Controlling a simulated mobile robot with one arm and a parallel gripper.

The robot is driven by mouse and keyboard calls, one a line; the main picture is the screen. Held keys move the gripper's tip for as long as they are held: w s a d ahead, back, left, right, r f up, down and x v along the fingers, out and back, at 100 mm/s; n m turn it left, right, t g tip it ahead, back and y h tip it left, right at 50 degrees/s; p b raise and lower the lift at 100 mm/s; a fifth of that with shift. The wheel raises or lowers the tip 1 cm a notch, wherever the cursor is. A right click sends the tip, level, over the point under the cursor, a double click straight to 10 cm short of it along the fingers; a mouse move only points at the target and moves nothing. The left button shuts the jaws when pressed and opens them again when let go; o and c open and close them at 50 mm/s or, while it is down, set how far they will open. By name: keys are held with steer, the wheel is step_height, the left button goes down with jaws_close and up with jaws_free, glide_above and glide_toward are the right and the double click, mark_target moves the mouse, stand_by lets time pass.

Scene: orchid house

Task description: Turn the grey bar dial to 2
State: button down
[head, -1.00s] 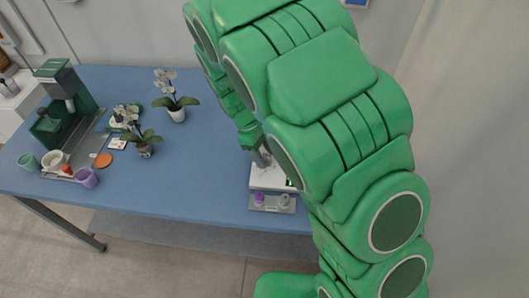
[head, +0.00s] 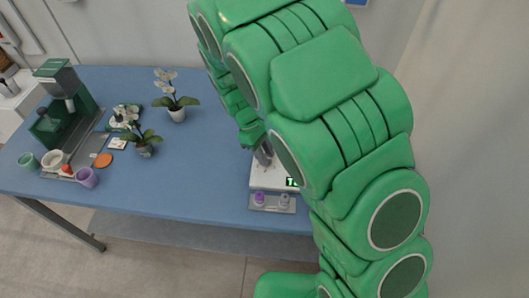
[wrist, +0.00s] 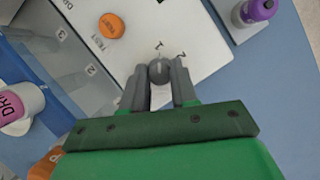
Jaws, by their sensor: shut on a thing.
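The grey bar dial (wrist: 159,71) sits on the white panel (wrist: 190,40) of a device, seen in the wrist view. My gripper (wrist: 160,82) is shut on the dial, one grey finger on each side. The dial's upper end points roughly up the picture, towards a small printed mark; another mark lies to its upper right. The marks are too small to read surely. In the head view the white device (head: 268,179) stands near the table's front edge, and my gripper (head: 263,154) is over it; the dial is hidden there.
An orange button (wrist: 111,25) is on the same panel. A small lit display (head: 292,182) shows at the device's right. A grey tray (head: 272,209) with a purple item (head: 259,198) lies in front.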

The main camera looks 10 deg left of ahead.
steer(key=m, duration=0.3)
steer(key=m+g+y, duration=0.1)
steer(key=m, duration=0.2)
steer(key=shift+w+d+g+y, duration=0.15)
steer(key=shift+g+y, duration=0.15)
steer(key=m+y, duration=0.1)
steer(key=m, duration=0.3)
steer(key=shift+d+m+g+y, duration=0.1)
steer(key=shift+m+g+y, duration=0.3)
steer(key=c, duration=0.9)
jaws_free()
steer(key=shift+w+r, duration=0.1)
steer(key=shift+r, duration=0.05)
steer(key=shift+v, duration=3.75)
